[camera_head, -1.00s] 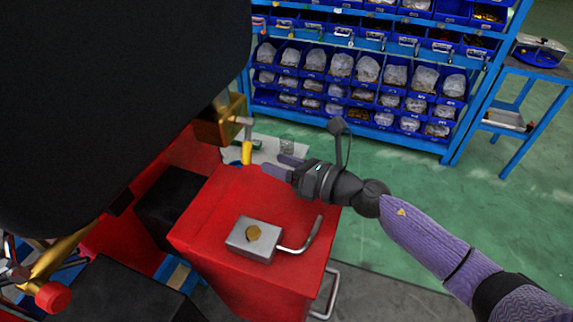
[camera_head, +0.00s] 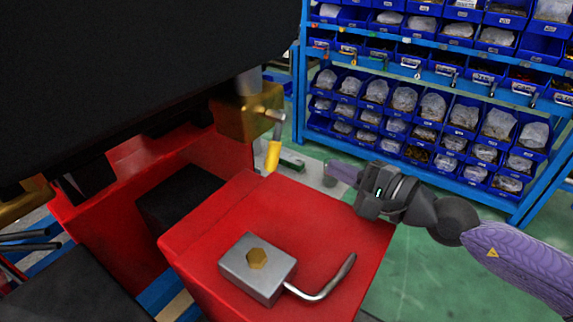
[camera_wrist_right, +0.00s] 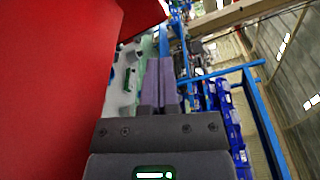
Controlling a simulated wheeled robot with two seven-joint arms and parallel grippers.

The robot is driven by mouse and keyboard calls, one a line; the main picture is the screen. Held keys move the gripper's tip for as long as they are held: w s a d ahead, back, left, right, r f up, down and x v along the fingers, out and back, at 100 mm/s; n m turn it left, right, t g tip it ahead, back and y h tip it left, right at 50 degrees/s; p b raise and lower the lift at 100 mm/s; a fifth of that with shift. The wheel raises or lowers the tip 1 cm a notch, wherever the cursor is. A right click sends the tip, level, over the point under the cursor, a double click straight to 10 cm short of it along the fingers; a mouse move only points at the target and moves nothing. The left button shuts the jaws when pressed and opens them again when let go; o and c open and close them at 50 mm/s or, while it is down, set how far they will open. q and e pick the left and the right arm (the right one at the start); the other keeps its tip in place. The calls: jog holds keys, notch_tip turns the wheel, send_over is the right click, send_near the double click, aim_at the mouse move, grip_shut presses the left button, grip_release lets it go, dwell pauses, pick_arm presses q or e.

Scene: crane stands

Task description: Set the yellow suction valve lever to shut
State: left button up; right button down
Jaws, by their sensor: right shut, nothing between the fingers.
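The yellow suction valve lever (camera_head: 272,155) hangs down, slightly tilted, from a metal stem on a brass valve body (camera_head: 246,112) at the centre left of the head view. My right gripper (camera_head: 342,172) is to the right of the lever, apart from it, beyond the far right corner of the red box. It is shut and empty. In the right wrist view its purple fingers (camera_wrist_right: 160,85) are together. The lever is not clearly seen in the wrist view. My left gripper is not in view.
A red box (camera_head: 210,205) carries a grey block (camera_head: 262,285) with a brass hex and a bent metal handle (camera_head: 325,282). A large black body (camera_head: 140,60) overhangs the upper left. Blue shelving with bins (camera_head: 440,110) stands behind. Green floor (camera_head: 420,280) is open at right.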

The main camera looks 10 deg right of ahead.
aim_at(276, 141)
jog(key=w+a+p, duration=0.1)
jog(key=a+p, duration=0.1)
jog(key=w+a+r+p, duration=0.1)
jog(key=a+p, duration=0.1)
jog(key=a, duration=0.1)
jog(key=w+a+p, duration=0.2)
jog(key=p, duration=0.1)
jog(key=shift+a+r, duration=0.3)
jog(key=shift+f, duration=0.15)
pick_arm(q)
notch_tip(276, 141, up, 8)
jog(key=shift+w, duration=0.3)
pick_arm(e)
jog(key=shift+a, duration=0.1)
pick_arm(q)
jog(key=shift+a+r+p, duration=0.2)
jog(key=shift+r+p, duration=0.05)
jog(key=shift+p, duration=0.05)
pick_arm(e)
jog(key=shift+s+a+m, duration=0.1)
jog(key=shift+s+m, duration=0.1)
jog(key=shift+m, duration=0.2)
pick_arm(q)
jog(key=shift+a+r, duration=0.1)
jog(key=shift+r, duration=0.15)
pick_arm(e)
jog(key=shift+a+m, duration=0.1)
jog(key=shift+m, duration=0.2)
